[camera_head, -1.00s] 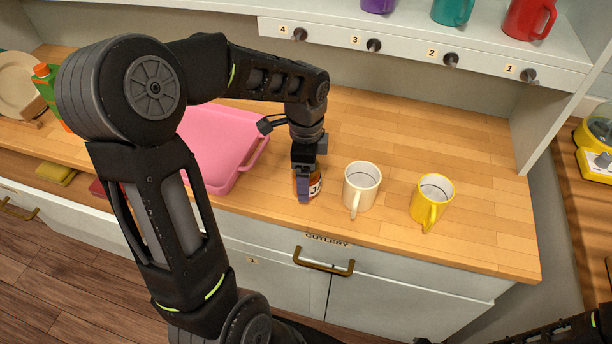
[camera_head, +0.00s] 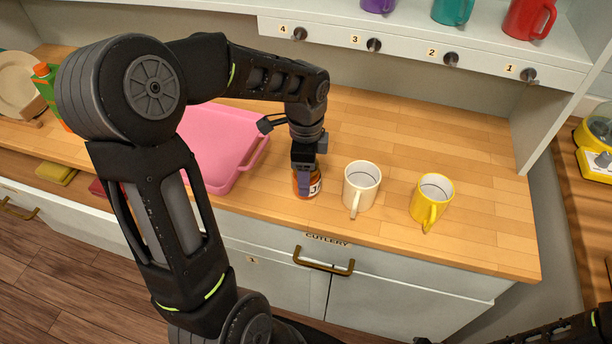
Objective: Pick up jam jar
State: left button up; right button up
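The jam jar (camera_head: 315,187), small with orange-red contents and a pale label, stands upright on the wooden counter near its front edge. My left gripper (camera_head: 305,181) reaches down over it from above. Its near finger lies against the front of the jar. The far finger and the jar's top are hidden by the gripper. The gripper looks shut on the jar, which still appears to rest on the counter. Of my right arm, only dark parts show at the bottom right edge; its fingers are not visible.
A cream mug (camera_head: 361,186) stands just right of the jar, with a yellow mug (camera_head: 432,202) further right. A pink tray (camera_head: 222,181) lies to the left, partly behind my arm. A shelf (camera_head: 420,48) with hooks and mugs runs above. The counter's back right is clear.

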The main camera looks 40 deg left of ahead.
pick_arm(q)
grip_shut()
dwell(0.3)
notch_tip(320, 180, up, 10)
jog(key=shift+r+b, duration=0.1)
jog(key=shift+b, duration=0.3)
dwell(0.5)
jog(key=o, duration=0.6)
grip_release()
jog(key=shift+c, duration=0.2)
grip_shut()
